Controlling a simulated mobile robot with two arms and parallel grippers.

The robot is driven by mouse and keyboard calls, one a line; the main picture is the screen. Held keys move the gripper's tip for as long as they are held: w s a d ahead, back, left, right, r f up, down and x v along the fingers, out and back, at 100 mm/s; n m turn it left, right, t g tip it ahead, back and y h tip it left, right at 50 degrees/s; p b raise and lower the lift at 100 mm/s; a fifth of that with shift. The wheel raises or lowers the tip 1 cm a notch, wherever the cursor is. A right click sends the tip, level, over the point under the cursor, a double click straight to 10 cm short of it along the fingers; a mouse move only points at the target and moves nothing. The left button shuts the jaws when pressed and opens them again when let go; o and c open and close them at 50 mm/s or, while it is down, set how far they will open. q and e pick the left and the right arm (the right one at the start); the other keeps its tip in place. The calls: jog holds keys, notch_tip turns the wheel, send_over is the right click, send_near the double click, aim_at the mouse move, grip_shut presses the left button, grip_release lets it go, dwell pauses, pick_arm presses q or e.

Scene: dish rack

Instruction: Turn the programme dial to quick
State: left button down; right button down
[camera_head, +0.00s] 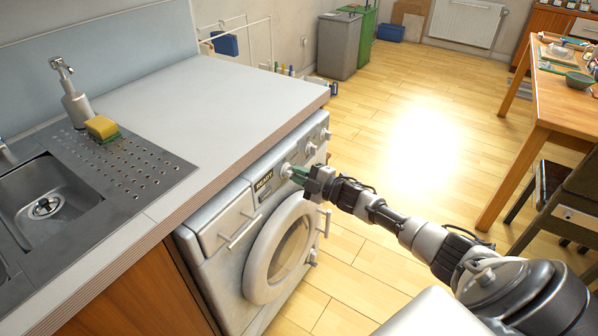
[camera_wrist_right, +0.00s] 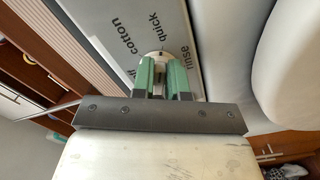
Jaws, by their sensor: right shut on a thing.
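The programme dial (camera_head: 287,170) is on the front panel of the white washing machine (camera_head: 203,268), to the right of its small dark display (camera_head: 263,181). My right gripper (camera_head: 296,175) reaches in from the right and is shut on the dial. In the right wrist view, the green fingers of my right gripper (camera_wrist_right: 163,78) stand on both sides of the pale round dial (camera_wrist_right: 158,56). The printed words cotton, quick and rinse show around the dial, with another word partly hidden. The fingers cover most of the dial, and I cannot tell where its pointer stands. My left gripper is not in view.
The worktop (camera_head: 190,100) overhangs the panel. More knobs (camera_head: 311,148) sit farther along it. The round door (camera_head: 279,250) and a drawer handle (camera_head: 238,231) are below and beside the gripper. A wooden table (camera_head: 550,100) and chair (camera_head: 572,195) stand right; the floor between is clear.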

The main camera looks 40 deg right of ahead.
jog(key=shift+f+m, duration=0.1)
jog(key=shift+m, duration=0.3)
jog(key=c, duration=1.1)
grip_release()
jog(key=shift+c, duration=0.2)
jog(key=v, duration=1)
jog(key=shift+s+d, duration=0.15)
jog(key=shift+s, duration=0.2)
